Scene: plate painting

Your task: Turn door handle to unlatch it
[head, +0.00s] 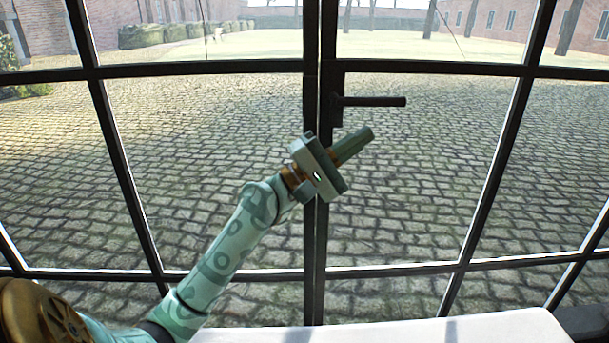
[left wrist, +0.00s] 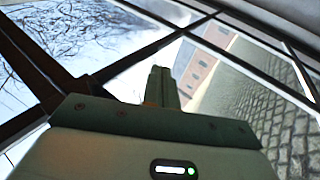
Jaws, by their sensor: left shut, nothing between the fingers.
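The dark door handle (head: 370,101) sticks out level to the right from its plate on the door's middle frame in the head view. My left gripper (head: 368,133) is shut and empty, just below the handle's lever, with its fingers pointing up and to the right. A small gap shows between fingertips and lever in the picture; the distance in depth is hard to judge. In the left wrist view my shut fingers (left wrist: 160,75) point up at the glass and bars, and the handle cannot be made out. My right gripper is in neither view.
The glass door (head: 430,180) has dark metal bars, with a vertical middle post (head: 316,250) close to my left wrist. A white surface (head: 400,333) lies at the bottom. A cobbled yard, hedges and brick buildings show through the glass.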

